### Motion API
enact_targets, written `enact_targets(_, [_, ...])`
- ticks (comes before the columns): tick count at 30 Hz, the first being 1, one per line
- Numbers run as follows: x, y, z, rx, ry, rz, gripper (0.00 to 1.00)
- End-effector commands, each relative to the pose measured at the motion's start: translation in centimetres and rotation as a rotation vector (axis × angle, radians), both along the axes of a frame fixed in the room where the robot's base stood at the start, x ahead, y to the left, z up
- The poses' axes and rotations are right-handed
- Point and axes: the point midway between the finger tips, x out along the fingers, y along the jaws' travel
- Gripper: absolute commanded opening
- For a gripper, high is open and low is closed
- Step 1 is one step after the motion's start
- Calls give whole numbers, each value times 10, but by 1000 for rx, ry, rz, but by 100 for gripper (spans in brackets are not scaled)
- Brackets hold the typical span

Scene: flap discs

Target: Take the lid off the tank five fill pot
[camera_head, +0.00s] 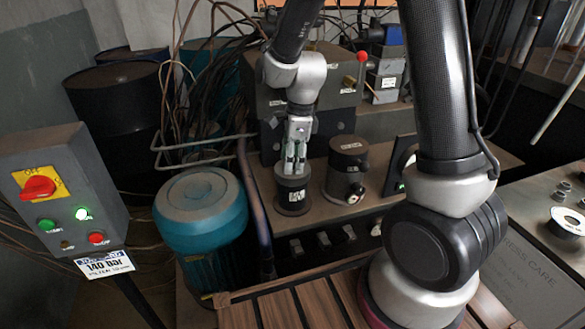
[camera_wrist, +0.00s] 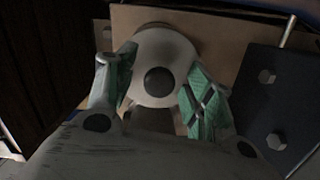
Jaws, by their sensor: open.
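A dark round fill pot (camera_head: 292,204) with a pale label stands on the bench below my gripper; the label is too small to read. My gripper (camera_head: 294,167) points down over it, open. In the wrist view, a pale round lid (camera_wrist: 165,53) with a dark knob (camera_wrist: 159,81) lies between the open green-padded fingers of my gripper (camera_wrist: 158,80). The fingers stand on either side of the knob, apart from it. How high they are above the lid is hard to tell.
A second dark pot (camera_head: 347,165) with a label and side fittings stands close on the right. A blue-green motor-like drum (camera_head: 200,225) stands on the left, beside a control box (camera_head: 65,185) with a red knob. Cables and a metal rail (camera_head: 205,142) run behind the drum.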

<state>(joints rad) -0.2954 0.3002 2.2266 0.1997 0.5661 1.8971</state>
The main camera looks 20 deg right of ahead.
Motion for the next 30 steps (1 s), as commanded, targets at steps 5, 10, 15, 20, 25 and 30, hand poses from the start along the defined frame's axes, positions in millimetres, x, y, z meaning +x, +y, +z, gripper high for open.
enact_targets(5, [0, 0, 0, 0, 0, 0, 42])
enact_targets(10, [0, 0, 0, 0, 0, 1, 11])
enact_targets(15, [0, 0, 1, 0, 0, 1, 0])
enact_targets(20, [0, 0, 2, 0, -1, 1, 0])
enact_targets(25, [1, 0, 24, 1, -5, 1, 0])
enact_targets(30, [1, 0, 61, 1, -5, 1, 0])
